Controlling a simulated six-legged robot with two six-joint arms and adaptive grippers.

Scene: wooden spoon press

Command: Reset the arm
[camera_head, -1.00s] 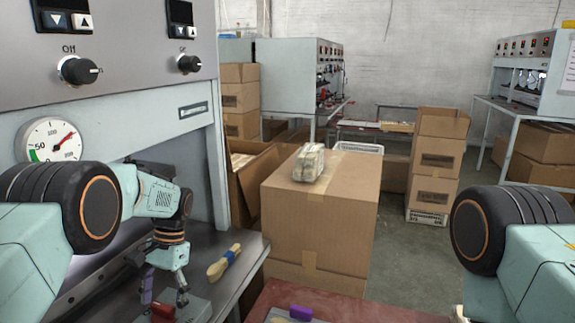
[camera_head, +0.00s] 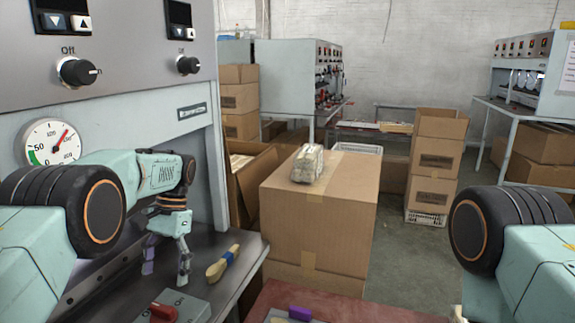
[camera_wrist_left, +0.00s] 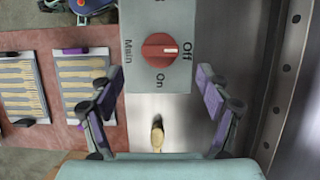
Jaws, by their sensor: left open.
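My left gripper (camera_head: 167,268) is open and empty, above and behind a grey switch box with a red rotary knob (camera_head: 164,312) at the lower left of the head view. In the left wrist view my left gripper's two purple-padded fingers (camera_wrist_left: 159,88) stand wide apart on either side of the box's near end. There the red knob (camera_wrist_left: 160,50) shows with the labels "Main", "Off" and "On". Only a mint-green link and black joint of my right arm show at the right of the head view; its gripper is out of frame.
Trays of wooden pieces (camera_wrist_left: 88,80) lie on a red surface. A large cardboard box (camera_head: 320,215) stands beyond.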

